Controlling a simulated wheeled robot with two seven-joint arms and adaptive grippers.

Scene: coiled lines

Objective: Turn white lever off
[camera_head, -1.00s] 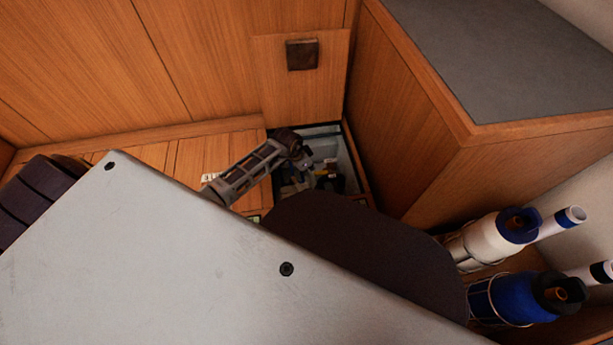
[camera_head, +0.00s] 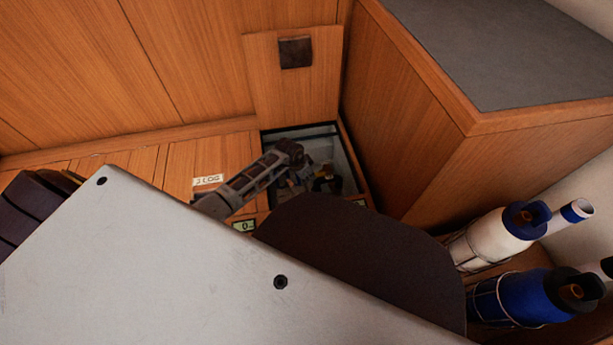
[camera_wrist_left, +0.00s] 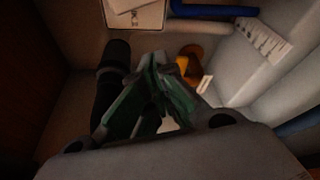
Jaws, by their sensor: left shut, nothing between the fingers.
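I cannot clearly pick out a white lever in either view. In the head view, my left arm reaches down into an open floor compartment (camera_head: 349,169), and my left gripper (camera_head: 302,177) is small and dim inside it. In the left wrist view, the left gripper (camera_wrist_left: 160,72) has its green-tinted fingers shut with nothing between them. Just right of the fingertips is a yellow-orange part (camera_wrist_left: 188,60) with a small pale tag (camera_wrist_left: 206,84) beside it. The fingers hide part of what lies below. My right gripper is not in view.
A raised wooden hatch lid (camera_head: 293,90) stands behind the opening. A wooden cabinet (camera_head: 420,125) closes off its right side. Blue pipes (camera_wrist_left: 215,11) and a pale wall bound the wrist view.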

